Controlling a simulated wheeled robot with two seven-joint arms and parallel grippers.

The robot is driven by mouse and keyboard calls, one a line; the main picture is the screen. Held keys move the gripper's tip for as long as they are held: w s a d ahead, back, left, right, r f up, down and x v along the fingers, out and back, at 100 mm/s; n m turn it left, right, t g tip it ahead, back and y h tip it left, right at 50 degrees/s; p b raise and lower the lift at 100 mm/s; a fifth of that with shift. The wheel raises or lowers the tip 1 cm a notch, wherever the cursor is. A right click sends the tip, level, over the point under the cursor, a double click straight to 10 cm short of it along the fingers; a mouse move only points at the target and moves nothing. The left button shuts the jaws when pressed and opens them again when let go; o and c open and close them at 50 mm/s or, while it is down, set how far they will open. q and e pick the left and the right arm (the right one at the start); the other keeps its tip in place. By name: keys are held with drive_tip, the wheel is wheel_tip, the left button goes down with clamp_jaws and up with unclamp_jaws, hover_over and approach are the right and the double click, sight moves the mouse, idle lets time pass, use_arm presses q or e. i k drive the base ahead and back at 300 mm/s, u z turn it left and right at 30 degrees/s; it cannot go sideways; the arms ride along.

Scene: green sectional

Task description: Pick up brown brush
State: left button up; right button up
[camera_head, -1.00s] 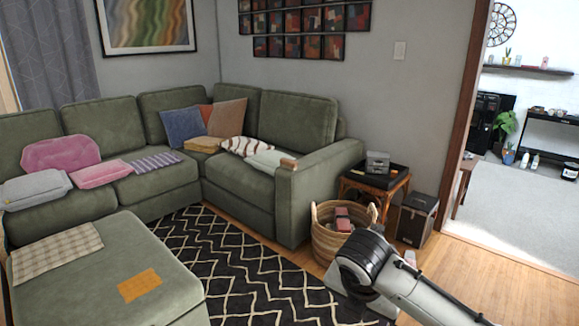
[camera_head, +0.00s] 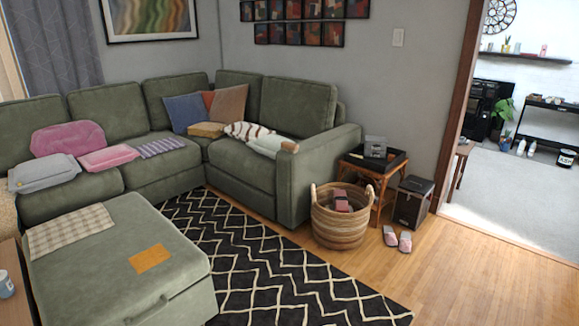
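A small brown object (camera_head: 289,147) lies at the front end of the sofa's right seat, by a pale folded cloth (camera_head: 268,145) and close to the armrest. It may be the brown brush, but it is too small to tell. No other brush can be made out. Neither of my grippers is in view.
A green sectional sofa (camera_head: 243,171) and ottoman (camera_head: 105,275) fill the left and middle. A wicker basket (camera_head: 340,228), side table (camera_head: 366,170), dark box (camera_head: 412,203) and pink slippers (camera_head: 397,239) stand right. The rug (camera_head: 290,275) and wood floor (camera_head: 470,270) are mostly clear.

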sight(288, 147)
drive_tip(key=z, duration=0.05)
drive_tip(key=i, duration=4.4)
drive_tip(key=z, duration=4.3)
drive_tip(key=k, duration=2.7)
drive_tip(key=u, duration=1.2)
